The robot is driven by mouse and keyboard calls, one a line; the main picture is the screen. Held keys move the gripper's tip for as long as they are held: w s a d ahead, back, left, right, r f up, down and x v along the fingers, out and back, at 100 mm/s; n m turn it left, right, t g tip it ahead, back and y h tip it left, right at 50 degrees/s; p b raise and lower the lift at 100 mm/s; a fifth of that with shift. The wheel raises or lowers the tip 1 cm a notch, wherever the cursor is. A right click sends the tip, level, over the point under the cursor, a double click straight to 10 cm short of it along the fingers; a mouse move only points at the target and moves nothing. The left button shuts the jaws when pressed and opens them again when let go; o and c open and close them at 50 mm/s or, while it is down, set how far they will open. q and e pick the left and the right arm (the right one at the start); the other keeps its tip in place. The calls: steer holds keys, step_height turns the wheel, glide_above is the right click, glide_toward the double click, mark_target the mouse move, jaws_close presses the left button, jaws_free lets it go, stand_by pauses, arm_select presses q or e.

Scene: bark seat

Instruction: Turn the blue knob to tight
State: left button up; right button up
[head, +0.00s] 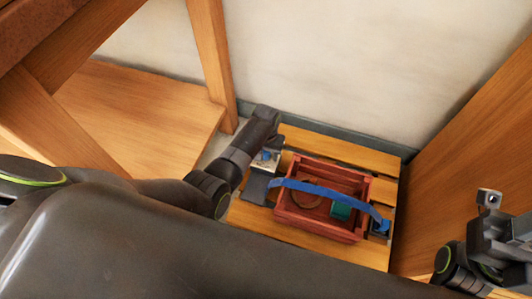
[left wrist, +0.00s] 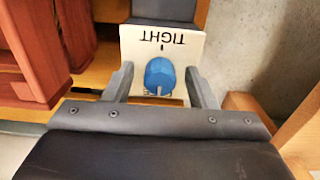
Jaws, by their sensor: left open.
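The blue knob (left wrist: 159,74) sits on a white plate (left wrist: 135,45) marked TIGHT, which reads upside down in the left wrist view, with a short dark tick beside the word. A pale line shows at the knob's lower edge, on the side away from the word. In the head view the knob (head: 266,155) is small, on the plate left of the red crate. My left gripper (left wrist: 160,84) is open, with one finger on each side of the knob; contact is not clear. It also shows in the head view (head: 260,150). My right gripper (head: 489,205) is at the lower right, far from the knob.
A blue strap (head: 325,192) arches over a red wooden crate (head: 352,238) holding a green item (head: 341,210) and a brown ring-like item (head: 306,201). They are on a slatted wooden seat (head: 335,148). A pale wall stands behind; a wooden panel (head: 470,150) stands right.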

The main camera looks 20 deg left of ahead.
arm_select(q)
steer(key=c, duration=1)
steer(key=shift+o, duration=0.2)
steer(key=shift+r, duration=0.1)
